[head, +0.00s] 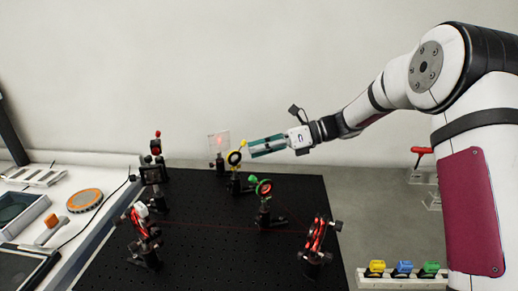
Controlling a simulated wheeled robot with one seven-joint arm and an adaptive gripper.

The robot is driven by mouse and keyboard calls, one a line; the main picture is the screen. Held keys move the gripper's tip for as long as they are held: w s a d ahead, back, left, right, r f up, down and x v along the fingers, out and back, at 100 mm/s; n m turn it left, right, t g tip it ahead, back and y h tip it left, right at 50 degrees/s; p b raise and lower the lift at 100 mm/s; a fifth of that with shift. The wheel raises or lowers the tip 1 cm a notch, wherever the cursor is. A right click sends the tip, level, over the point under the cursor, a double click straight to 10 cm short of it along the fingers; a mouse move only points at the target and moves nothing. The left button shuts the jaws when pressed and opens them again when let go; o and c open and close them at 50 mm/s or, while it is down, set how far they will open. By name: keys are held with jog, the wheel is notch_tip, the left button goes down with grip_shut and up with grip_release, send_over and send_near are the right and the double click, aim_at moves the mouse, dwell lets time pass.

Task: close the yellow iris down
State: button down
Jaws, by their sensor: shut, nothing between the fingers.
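The yellow iris (235,157) stands on its post towards the back of the black optical board (195,268). It has a dark ring and a small yellow lever (242,142) that points up and slightly right. My gripper (251,148) reaches in from the right, its shut tips close beside the iris at lever height. I cannot tell whether the tips touch the lever or the ring. Nothing shows in the gripper. The size of the iris opening is too small to tell.
A green iris (264,188) stands nearer on the board. Red-lit mounts (314,240) and (145,230) stand at the front right and left. A clear plate (219,145) with a red spot is behind the yellow iris. A rack with coloured pieces (403,281) sits at front right.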

jog(key=shift+s+a+r+h+p, duration=0.15)
jog(key=shift+r+h+p, duration=0.15)
jog(key=shift+h, duration=0.1)
jog(key=s+a+r+n+t+h+p, duration=0.2)
jog(key=s+a+n+t+h+p, duration=0.1)
jog(key=h+p, duration=0.7)
jog(key=shift+s+a+r+n+t, duration=0.35)
jog(key=shift+a+n+t, duration=0.25)
jog(key=shift+a+t, duration=0.65)
jog(key=shift+w+d, duration=0.15)
jog(key=shift+d, duration=0.1)
jog(key=shift+r+p, duration=0.3)
jog(key=shift+r, duration=0.5)
